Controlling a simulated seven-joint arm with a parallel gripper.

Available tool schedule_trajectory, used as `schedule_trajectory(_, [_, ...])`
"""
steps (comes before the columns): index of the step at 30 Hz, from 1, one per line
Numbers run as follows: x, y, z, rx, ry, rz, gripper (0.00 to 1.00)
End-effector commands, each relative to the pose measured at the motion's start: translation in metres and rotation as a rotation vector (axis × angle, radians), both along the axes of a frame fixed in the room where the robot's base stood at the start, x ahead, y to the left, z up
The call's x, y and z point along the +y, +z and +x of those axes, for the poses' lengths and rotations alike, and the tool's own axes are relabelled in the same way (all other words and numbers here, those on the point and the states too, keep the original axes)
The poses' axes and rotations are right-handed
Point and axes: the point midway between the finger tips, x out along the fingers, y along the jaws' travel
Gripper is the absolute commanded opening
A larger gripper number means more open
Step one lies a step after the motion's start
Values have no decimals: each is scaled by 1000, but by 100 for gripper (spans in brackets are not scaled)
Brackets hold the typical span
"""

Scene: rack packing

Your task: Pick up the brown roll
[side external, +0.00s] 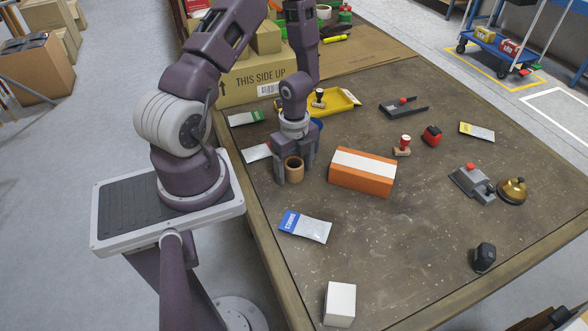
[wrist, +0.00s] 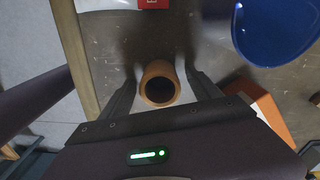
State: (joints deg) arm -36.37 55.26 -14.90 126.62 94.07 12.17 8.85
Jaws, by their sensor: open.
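The brown roll (side external: 294,169) stands upright on the table near its left edge, a short hollow cylinder. In the wrist view the roll (wrist: 160,84) is seen from above with its dark hole showing. My gripper (side external: 294,177) is open and low over the table, with one finger on each side of the roll. In the wrist view the fingers of my gripper (wrist: 160,85) flank the roll with gaps; I cannot tell if either touches it.
An orange-and-white box (side external: 362,172) lies close to the right of my gripper. A blue bowl (wrist: 275,28) and a white packet with a red label (side external: 257,152) are near. A blue-and-white packet (side external: 305,226) lies in front. A large carton (side external: 258,80) stands behind.

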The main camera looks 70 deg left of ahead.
Motion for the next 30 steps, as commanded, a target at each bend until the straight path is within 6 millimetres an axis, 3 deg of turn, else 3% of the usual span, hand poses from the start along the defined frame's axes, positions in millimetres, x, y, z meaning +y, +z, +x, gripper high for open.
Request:
schedule_trajectory(6, [0,-1,0,-1,0,1,72])
schedule_trajectory(17, [0,-1,0,-1,0,1,6])
schedule_trajectory(25, [1,2,0,0,1,2,6])
schedule_trajectory(30, [1,16,-1,1,4,5,6])
